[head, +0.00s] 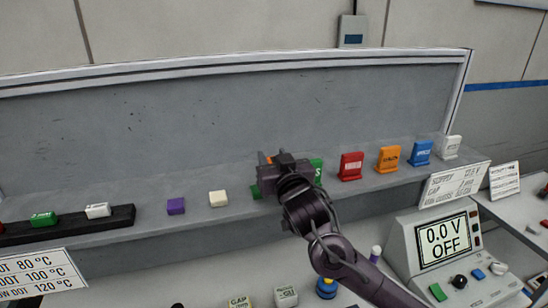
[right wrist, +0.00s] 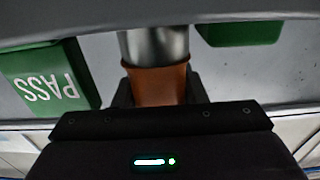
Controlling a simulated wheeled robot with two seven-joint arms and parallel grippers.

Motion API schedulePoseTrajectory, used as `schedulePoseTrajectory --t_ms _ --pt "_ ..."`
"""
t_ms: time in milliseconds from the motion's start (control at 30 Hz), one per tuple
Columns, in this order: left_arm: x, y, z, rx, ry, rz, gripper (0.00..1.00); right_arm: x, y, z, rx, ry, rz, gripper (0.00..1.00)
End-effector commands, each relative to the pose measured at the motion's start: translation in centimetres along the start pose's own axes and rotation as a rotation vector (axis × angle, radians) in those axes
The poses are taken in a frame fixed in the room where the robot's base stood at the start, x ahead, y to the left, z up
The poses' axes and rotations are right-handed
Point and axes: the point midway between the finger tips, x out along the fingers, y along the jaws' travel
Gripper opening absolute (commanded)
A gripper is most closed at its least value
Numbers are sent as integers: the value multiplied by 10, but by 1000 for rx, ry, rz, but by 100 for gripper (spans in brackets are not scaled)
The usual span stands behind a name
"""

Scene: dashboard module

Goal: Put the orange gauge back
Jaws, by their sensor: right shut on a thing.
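My right gripper (head: 270,168) is at the grey ledge, in front of the back panel. In the right wrist view its jaws (right wrist: 160,92) are shut on the orange gauge (right wrist: 158,84), a brownish-orange cylinder with a shiny metal end (right wrist: 152,46). In the head view only a small bit of the gauge's orange (head: 263,158) shows; the gripper hides the rest. I cannot tell whether the gauge touches the ledge. My left gripper is not in view.
A green PASS block (right wrist: 48,82) stands close beside the gripper, and another green piece (right wrist: 240,33) is on the other side. The ledge (head: 365,188) also bears red (head: 350,166), orange (head: 388,159) and blue (head: 421,153) blocks. A meter (head: 446,243) stands below right.

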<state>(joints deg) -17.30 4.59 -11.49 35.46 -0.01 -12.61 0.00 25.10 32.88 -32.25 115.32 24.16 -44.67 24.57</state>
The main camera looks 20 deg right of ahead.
Motion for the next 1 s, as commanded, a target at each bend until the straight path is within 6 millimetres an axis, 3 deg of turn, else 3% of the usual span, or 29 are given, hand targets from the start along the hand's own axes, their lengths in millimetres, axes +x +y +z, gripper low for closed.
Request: schedulePoseTrajectory --t_ms 67,100,133,467,567,1000 --pt "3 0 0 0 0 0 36 0 0 3 1 0 0 9" --pt "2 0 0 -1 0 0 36 0 0 2 0 0 0 42" --pt "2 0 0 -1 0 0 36 0 0 2 0 0 0 46" --pt "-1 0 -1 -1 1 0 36 0 0 -2 -1 0 0 47" --pt "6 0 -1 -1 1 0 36 -8 -1 2 1 -1 -2 47" --pt "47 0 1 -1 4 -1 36 -96 -1 3 1 2 -3 47"
